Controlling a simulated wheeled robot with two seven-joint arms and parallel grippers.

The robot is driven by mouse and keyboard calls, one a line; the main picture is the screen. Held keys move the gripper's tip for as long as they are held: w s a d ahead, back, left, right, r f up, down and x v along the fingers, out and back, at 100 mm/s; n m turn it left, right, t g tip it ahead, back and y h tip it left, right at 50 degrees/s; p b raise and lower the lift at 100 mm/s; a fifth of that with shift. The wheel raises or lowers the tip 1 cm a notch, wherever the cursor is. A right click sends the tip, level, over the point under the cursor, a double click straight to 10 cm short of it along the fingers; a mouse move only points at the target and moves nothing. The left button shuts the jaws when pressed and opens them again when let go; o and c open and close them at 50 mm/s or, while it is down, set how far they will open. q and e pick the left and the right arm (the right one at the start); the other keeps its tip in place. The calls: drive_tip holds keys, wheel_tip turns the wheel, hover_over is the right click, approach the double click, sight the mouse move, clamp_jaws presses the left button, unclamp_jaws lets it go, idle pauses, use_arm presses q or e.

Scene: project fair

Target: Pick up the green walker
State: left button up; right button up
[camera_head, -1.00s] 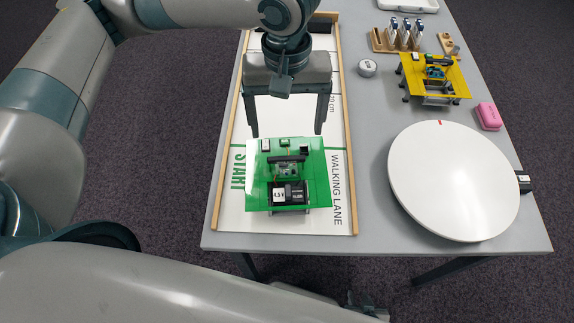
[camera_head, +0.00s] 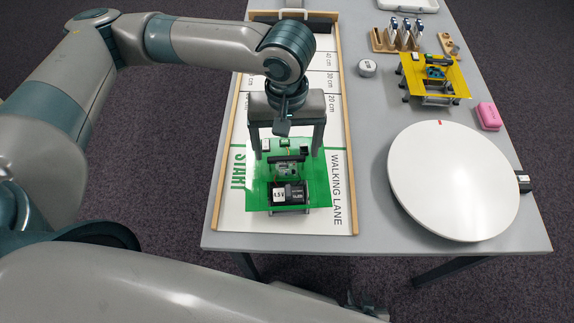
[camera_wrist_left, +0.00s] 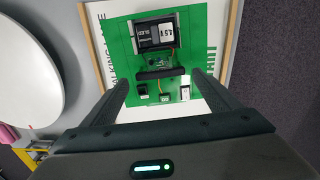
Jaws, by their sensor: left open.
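The green walker (camera_head: 288,170), a wide green plate carrying a battery box marked 4.5 V, electronics and a black bar, stands at the START end of the walking lane. The black bar (camera_wrist_left: 160,74) crosses the plate in the left wrist view. My left gripper (camera_head: 287,153) is open, pointing down at the walker's far half. Its fingertips also show in the left wrist view (camera_wrist_left: 160,80), one on each side of the bar, with nothing gripped. I cannot tell how high above the plate they are.
The lane (camera_head: 343,215) has raised wooden side rails. To its right are a large white turntable (camera_head: 453,180), a yellow walker (camera_head: 433,76), a round grey tin (camera_head: 367,68), a pink case (camera_head: 489,116) and a wooden rack (camera_head: 380,40). The table's front edge is near the walker.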

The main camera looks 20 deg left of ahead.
sight(286, 156)
use_arm(q)
wheel_tip(286, 156, down, 4)
drive_tip(key=shift+s, duration=0.15)
drive_tip(key=shift+f, duration=0.35)
drive_tip(key=c, duration=1.1)
drive_tip(key=shift+r, duration=0.2)
